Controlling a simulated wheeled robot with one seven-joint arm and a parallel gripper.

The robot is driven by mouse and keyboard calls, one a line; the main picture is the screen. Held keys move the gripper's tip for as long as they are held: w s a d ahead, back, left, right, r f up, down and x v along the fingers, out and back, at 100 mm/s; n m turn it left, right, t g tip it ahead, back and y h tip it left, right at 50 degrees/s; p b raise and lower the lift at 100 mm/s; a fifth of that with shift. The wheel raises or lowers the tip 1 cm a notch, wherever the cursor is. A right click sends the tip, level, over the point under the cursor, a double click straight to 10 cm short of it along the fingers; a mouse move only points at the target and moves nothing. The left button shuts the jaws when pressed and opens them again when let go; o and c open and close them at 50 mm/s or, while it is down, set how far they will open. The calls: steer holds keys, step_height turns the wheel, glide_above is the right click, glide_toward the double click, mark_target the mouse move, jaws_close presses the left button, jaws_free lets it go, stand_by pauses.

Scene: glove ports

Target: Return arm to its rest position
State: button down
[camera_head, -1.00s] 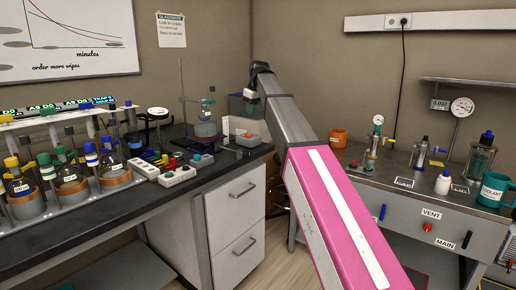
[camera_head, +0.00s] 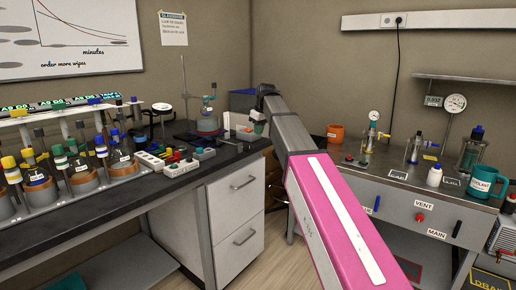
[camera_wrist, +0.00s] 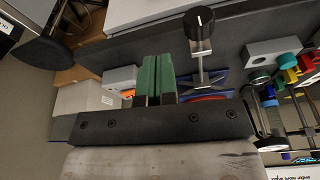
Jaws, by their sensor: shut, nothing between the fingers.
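My arm reaches forward through the middle of the head view, with a pink link near and a grey link beyond it. My gripper (camera_head: 257,116) is at the far end, at the back end of the dark bench, small and partly hidden by the arm. In the wrist view its two green fingers (camera_wrist: 155,78) lie side by side, shut with nothing between them. Past the fingertips are a grey box and the dark bench surface, turned sideways in this view.
The dark bench (camera_head: 100,207) on the left carries bottles in a rack, a white switch block (camera_head: 150,162) and a glass vessel (camera_head: 208,124). The right metal table (camera_head: 400,178) holds an orange mug (camera_head: 335,133), a teal mug (camera_head: 487,183) and glassware. Floor shows between them.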

steer(key=s+d+f+m, duration=0.3)
steer(key=s+d+f, duration=0.3)
steer(key=s+f, duration=0.4)
steer(key=s+d+f+m+g+h, duration=0.1)
steer(key=s+d+f+m, duration=0.2)
steer(key=f, duration=1.5)
steer(key=s+d+f+m+g+h, duration=0.1)
steer(key=s+d+f+m, duration=0.2)
steer(key=s+d+f, duration=0.6)
steer(key=s+f, duration=0.5)
steer(key=s, duration=0.3)
steer(key=shift+s+d+f, duration=0.15)
steer(key=shift+d+f, duration=0.05)
steer(key=shift+d, duration=0.15)
